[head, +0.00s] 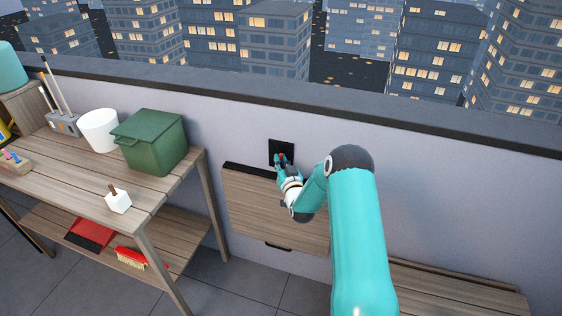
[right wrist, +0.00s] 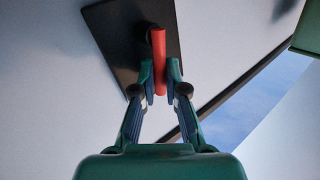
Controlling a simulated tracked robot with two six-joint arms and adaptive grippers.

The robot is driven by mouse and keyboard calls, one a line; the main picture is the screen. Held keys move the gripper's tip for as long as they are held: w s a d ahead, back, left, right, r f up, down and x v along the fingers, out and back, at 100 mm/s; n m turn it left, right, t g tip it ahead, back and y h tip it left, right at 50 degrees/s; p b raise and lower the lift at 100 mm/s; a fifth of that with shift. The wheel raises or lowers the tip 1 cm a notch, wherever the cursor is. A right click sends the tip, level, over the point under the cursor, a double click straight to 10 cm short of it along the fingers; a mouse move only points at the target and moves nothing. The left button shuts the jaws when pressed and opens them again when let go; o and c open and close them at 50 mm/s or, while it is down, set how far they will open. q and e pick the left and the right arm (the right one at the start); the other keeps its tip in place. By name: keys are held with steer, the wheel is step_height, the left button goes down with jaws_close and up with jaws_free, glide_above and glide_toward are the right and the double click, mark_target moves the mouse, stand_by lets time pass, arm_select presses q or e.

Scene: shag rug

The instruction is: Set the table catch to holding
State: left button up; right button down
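The table catch is a black plate (head: 281,151) on the wall with a red lever (head: 281,158), just above the folding table's wooden panel (head: 262,205), which hangs down flat against the wall. In the right wrist view the black plate (right wrist: 118,40) fills the top, and the red lever (right wrist: 159,50) stands out from it. My right gripper (head: 283,166) is at the catch. Its fingertips (right wrist: 160,75) lie against both sides of the red lever. The gripper partly hides the lever in the head view. My left gripper is not in view.
A low wooden bench (head: 450,290) is at the lower right.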

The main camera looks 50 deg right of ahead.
steer(key=shift+w+a+r+n+g+y+b, duration=0.15)
steer(key=shift+w+n+g+y+b, duration=0.2)
steer(key=shift+n+g+b, duration=0.65)
steer(key=shift+t, duration=0.3)
steer(key=c, duration=1.5)
jaws_free()
steer(key=v, duration=1.2)
